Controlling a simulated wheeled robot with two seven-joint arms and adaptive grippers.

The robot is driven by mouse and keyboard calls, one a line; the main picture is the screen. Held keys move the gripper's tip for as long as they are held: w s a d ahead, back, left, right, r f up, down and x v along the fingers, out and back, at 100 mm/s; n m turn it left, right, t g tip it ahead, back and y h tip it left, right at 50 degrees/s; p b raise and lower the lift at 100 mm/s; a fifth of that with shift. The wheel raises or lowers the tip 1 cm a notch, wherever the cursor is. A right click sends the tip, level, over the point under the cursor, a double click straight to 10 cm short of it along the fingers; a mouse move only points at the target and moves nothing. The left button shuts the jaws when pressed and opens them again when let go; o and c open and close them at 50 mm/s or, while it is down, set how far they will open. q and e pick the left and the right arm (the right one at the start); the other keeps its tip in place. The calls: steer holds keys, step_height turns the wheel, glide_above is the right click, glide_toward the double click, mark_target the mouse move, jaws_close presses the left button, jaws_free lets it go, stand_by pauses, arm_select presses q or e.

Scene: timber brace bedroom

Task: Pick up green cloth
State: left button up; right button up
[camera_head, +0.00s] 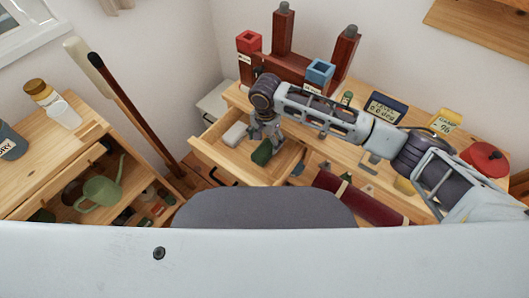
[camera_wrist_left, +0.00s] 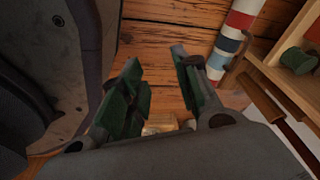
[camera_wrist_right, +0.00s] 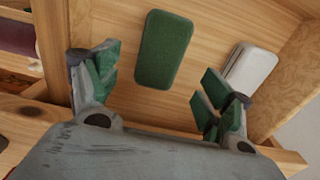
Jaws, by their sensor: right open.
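The green cloth (camera_head: 262,153) looks like a flat, rounded, folded pad. It lies in the open wooden drawer (camera_head: 212,152), and shows whole in the right wrist view (camera_wrist_right: 163,50). My right gripper (camera_wrist_right: 157,80) is open and empty. It is over the drawer, with the cloth beyond and between its spread fingers, apart from them. My right gripper (camera_head: 266,132) hides a little of the drawer in the head view. My left gripper (camera_wrist_left: 157,66) is open and empty, and shows only in its own wrist view, above a plank floor.
A white box-like object (camera_wrist_right: 250,68) lies in the drawer beside the cloth, near its side wall. The desk (camera_head: 345,150) above holds a red stand (camera_head: 290,63), a blue box (camera_head: 319,71) and a red round thing (camera_head: 486,158). A left shelf holds a green watering can (camera_head: 102,188).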

mark_target(265, 148)
steer(key=shift+f, duration=1.35)
step_height(265, 148, down, 3)
steer(key=shift+f+b, duration=0.1)
steer(key=shift+b, duration=0.55)
steer(key=shift+f, duration=0.3)
steer(key=c, duration=0.9)
steer(key=shift+c, duration=1.1)
arm_select(q)
steer(key=w, duration=0.1)
steer(key=w+d+r, duration=0.1)
steer(key=w, duration=0.1)
steer(key=shift+d+r, duration=0.35)
steer(key=shift+r, duration=0.05)
arm_select(e)
steer(key=shift+r, duration=0.1)
